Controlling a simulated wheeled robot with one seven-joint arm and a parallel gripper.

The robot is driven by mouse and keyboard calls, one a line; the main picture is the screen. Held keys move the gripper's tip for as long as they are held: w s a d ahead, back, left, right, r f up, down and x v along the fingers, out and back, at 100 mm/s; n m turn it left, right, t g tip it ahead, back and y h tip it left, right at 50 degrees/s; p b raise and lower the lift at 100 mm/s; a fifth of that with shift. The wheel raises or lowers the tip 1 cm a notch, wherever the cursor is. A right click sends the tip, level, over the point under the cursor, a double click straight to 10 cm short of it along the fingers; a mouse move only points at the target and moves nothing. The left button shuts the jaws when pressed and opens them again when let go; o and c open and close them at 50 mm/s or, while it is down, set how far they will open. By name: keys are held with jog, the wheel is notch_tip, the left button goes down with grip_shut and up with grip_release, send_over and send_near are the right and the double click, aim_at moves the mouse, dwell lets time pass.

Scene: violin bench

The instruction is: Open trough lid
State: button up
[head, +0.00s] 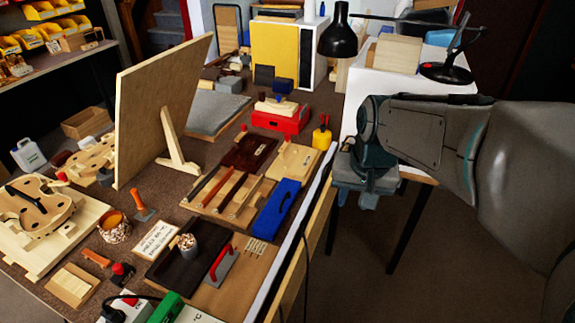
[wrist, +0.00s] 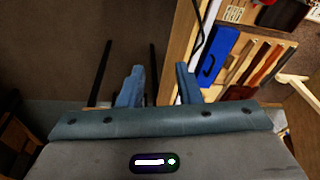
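A long blue cover with a dark handle (head: 277,208) lies flat near the right edge of the bench. It looks like the trough lid, and it appears shut. It also shows in the wrist view (wrist: 217,62), up and to the right of my fingers. My gripper (wrist: 160,78) is open, with its two blue-grey fingers apart and nothing between them. In the head view my gripper (head: 357,192) hangs past the bench's right edge, to the right of the blue cover and apart from it.
A tray of wooden strips and tools (head: 228,192) lies left of the blue cover. A red-handled tool (head: 220,263) is in front of it. A yellow bottle (head: 321,133) and a red box (head: 281,118) stand behind. A white-topped table (head: 385,95) with a lamp is at the back right.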

jog(key=w+a+f+m+g, duration=0.1)
jog(key=w+a+f, duration=0.15)
jog(key=w, duration=0.35)
jog(key=w+a+f, duration=0.1)
jog(key=w+a, duration=0.3)
jog(key=w, duration=0.3)
jog(key=m+y+b, duration=0.1)
jog(key=m, duration=0.1)
send_near(284, 200)
jog(key=shift+g, duration=0.3)
jog(key=f, duration=0.5)
jog(key=w+a+f, duration=0.1)
jog(key=f, duration=0.1)
jog(key=shift+f, duration=0.25)
grip_shut()
